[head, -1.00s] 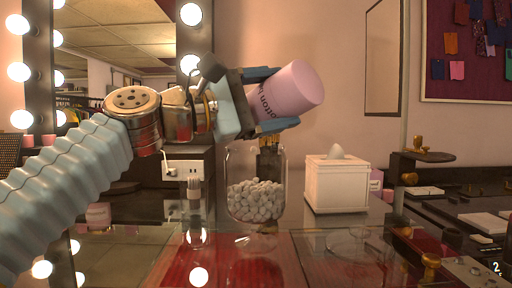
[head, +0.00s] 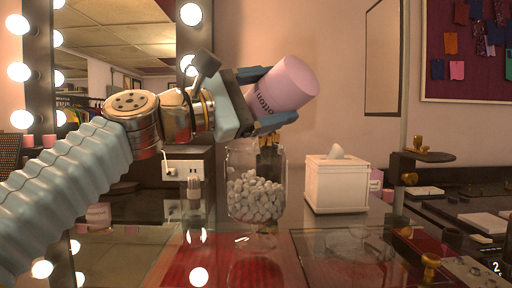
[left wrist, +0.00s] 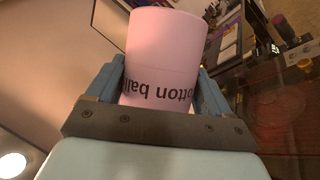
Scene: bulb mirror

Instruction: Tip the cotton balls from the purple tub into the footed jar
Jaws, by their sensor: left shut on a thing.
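My left gripper (head: 265,98) is shut around the side of the pinkish-purple tub (head: 288,84), which has dark "cotton balls" lettering. It holds the tub strongly tilted above the jar, with a closed, flat end at the upper right. The tub's mouth is hidden in the head view. In the left wrist view the tub (left wrist: 165,55) sits between both fingers, its lettering upside down. The clear footed jar (head: 233,160) stands below on the glass tabletop. White cotton balls (head: 256,197) fill much of its lower part. My right gripper is not seen.
A white tissue box (head: 336,185) stands right of the jar. A clear container with a light top (head: 194,188) stands to its left. A brass-trimmed stand (head: 421,158) is farther right, and a bulb-lit mirror (head: 120,60) rises behind on the left.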

